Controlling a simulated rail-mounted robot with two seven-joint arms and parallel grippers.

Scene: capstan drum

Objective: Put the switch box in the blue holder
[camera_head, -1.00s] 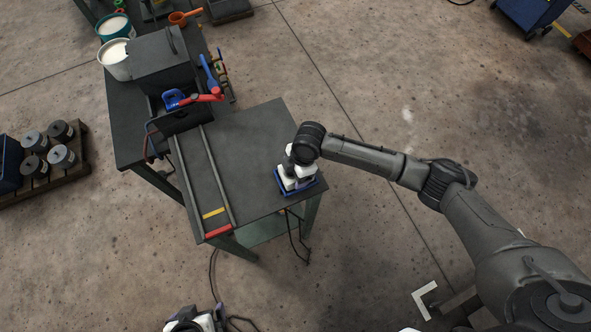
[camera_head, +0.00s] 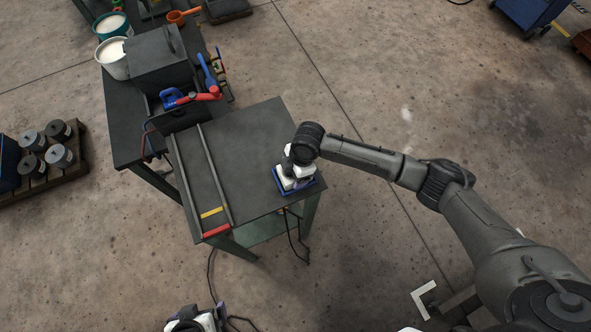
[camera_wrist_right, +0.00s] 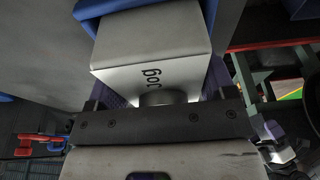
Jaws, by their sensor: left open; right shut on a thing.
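The switch box (camera_wrist_right: 150,50) is a pale box with the word "jog" and a round grey button in the right wrist view. My right gripper (camera_wrist_right: 165,95) is shut on it, with a finger on each side. The blue holder (camera_head: 283,190) is at the right front edge of the table; my right gripper is directly over it in the head view and hides most of it. A blue edge (camera_wrist_right: 92,14) shows beside the box's far end in the wrist view. I cannot tell how deep the box sits. My left gripper (camera_head: 195,320) is open and empty at the bottom of the head view.
The dark table (camera_head: 245,150) is clear left of the holder, up to two rails with yellow and red marks. A dark machine (camera_head: 158,62) with red and blue handles stands at the back left. A cable (camera_head: 292,235) hangs below the table's front edge.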

